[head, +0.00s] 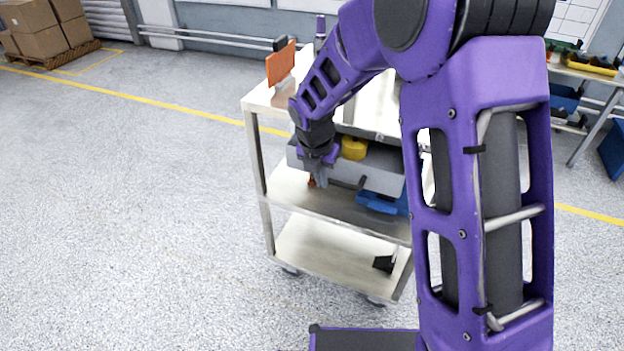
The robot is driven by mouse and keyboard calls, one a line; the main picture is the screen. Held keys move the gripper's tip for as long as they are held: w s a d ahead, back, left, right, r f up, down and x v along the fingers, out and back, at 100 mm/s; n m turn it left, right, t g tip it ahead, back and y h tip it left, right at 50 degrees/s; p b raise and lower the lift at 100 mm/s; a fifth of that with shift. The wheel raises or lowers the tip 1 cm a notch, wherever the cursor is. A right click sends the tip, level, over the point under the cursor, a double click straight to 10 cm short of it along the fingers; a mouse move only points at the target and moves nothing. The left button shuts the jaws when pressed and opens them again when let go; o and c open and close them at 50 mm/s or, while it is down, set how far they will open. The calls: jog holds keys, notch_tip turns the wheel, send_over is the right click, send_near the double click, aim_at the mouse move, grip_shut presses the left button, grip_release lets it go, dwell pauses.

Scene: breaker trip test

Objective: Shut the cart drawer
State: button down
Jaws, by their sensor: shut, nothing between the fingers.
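The cart (262,165) is a pale metal trolley with a top and two lower shelves, standing in the middle of the view. Its grey drawer (382,181) sits below the top and appears pulled out toward me. A yellow object (354,147) shows at the drawer's upper edge, apparently inside it. My gripper (319,181) points down at the left part of the drawer front. It is shut and empty. I cannot tell whether it touches the drawer. My arm hides the cart's right side and part of the drawer.
An orange panel (281,63) stands on the cart top. A blue item (382,202) is on the middle shelf and a small black item (384,264) on the bottom one. A workbench (580,72) stands at the right back. Floor left of the cart is clear.

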jog(key=shift+w+d+p, duration=0.25)
jog(key=shift+w, duration=0.4)
jog(key=shift+w+d+p, duration=0.2)
jog(key=shift+w, duration=0.5)
jog(key=shift+w+d+p, duration=0.25)
jog(key=shift+w, duration=0.4)
jog(key=shift+s+a, duration=0.1)
